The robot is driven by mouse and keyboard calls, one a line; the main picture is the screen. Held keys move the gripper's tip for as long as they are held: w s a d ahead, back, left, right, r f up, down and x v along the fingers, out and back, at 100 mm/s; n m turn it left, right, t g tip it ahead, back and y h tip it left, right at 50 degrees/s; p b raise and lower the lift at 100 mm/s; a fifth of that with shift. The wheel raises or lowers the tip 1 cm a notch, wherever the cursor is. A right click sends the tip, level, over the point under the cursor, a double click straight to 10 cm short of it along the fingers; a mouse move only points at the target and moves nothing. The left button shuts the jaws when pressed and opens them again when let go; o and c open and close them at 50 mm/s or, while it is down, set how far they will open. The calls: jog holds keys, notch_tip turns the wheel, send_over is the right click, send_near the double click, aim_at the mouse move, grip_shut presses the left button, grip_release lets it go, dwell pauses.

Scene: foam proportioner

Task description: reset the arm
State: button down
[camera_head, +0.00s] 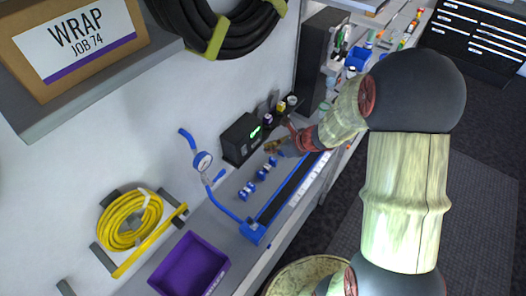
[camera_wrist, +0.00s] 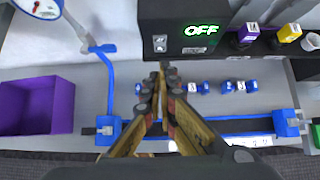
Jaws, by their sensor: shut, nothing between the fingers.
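My gripper (camera_wrist: 166,72) is shut and empty in the wrist view, its two fingers meeting in front of the black box with a green "OFF" display (camera_wrist: 193,38). In the head view my arm reaches in from the right, and my gripper (camera_head: 274,146) is over the bench beside the black box (camera_head: 240,138). In the wrist view, blue fittings with white bands (camera_wrist: 193,88) lie on the bench right of the fingertips. Another pair (camera_wrist: 240,87) lies further right. Whether the fingertips touch anything, I cannot tell.
A blue-ended rail (camera_head: 252,231) runs along the bench front. A gauge (camera_head: 202,161) with blue hose, a purple bin (camera_head: 188,266) and a coiled yellow hose (camera_head: 130,218) are at the left. Small capped containers (camera_wrist: 290,33) stand right of the box. A shelf carries a carton (camera_head: 75,42).

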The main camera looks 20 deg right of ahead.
jog(key=shift+s+d+r, duration=0.3)
jog(key=shift+r, duration=0.3)
jog(key=shift+s, duration=0.15)
